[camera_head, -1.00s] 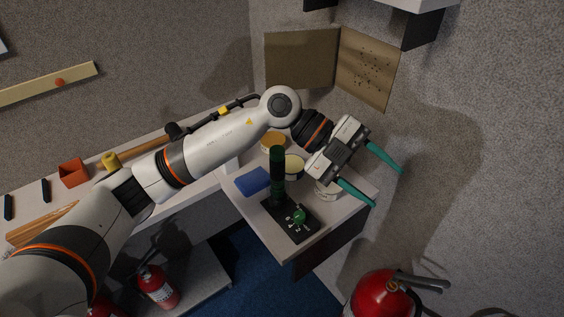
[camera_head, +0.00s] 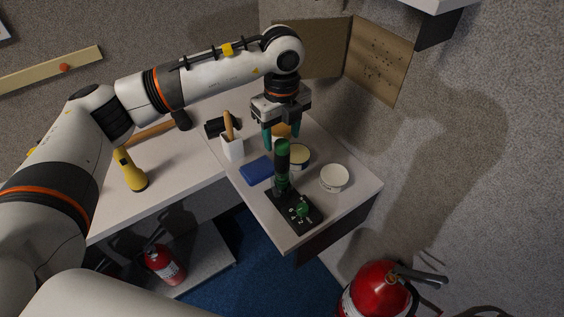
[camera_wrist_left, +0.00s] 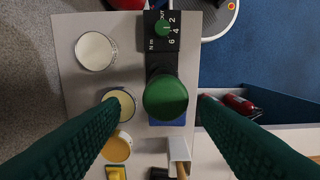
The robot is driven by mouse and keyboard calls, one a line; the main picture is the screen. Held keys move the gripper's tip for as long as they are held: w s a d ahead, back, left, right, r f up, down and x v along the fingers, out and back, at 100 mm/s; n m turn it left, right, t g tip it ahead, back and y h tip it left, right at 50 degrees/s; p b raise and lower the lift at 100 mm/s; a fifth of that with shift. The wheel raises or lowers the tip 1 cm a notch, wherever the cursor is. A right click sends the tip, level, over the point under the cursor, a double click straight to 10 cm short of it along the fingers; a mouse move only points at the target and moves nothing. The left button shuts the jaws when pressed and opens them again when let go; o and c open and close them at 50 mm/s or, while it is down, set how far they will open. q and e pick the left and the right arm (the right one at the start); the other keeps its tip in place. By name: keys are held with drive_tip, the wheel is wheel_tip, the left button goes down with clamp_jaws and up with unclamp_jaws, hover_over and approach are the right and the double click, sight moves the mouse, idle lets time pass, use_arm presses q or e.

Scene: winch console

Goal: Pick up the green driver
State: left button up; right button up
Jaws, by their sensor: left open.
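The green driver (camera_head: 282,161) stands upright on a black plate (camera_head: 310,218) with white markings and a small green knob (camera_head: 302,209). In the left wrist view, the driver's round green top (camera_wrist_left: 166,97) shows between the fingers, with the plate (camera_wrist_left: 161,42) above it in the picture. My left gripper (camera_head: 282,138) points down, open and empty, with teal fingers. In the head view it appears just beyond the driver's top. In the left wrist view its fingers (camera_wrist_left: 160,108) flank the driver without visible contact. My right gripper is not in view.
Near the driver are a blue block (camera_head: 257,170), a cream-topped tin (camera_head: 299,156), a white tin (camera_head: 334,178) and a white holder (camera_head: 232,148) with a wooden handle. Pinboards (camera_head: 378,62) hang behind. The table's front right is clear.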

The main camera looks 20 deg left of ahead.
sight(282, 143)
use_arm(q)
drive_tip(key=shift+s+f+p, duration=0.15)
drive_tip(key=shift+f+p, duration=0.2)
drive_tip(key=shift+p, duration=0.05)
drive_tip(key=f, duration=0.1)
drive_tip(key=f+p, duration=0.2)
drive_tip(key=shift+s+d+f, duration=0.2)
drive_tip(key=shift+s+f, duration=0.1)
drive_tip(key=shift+f, duration=0.45)
drive_tip(key=shift+w, duration=0.1)
drive_tip(key=c, duration=1.2)
drive_tip(key=shift+r, duration=0.15)
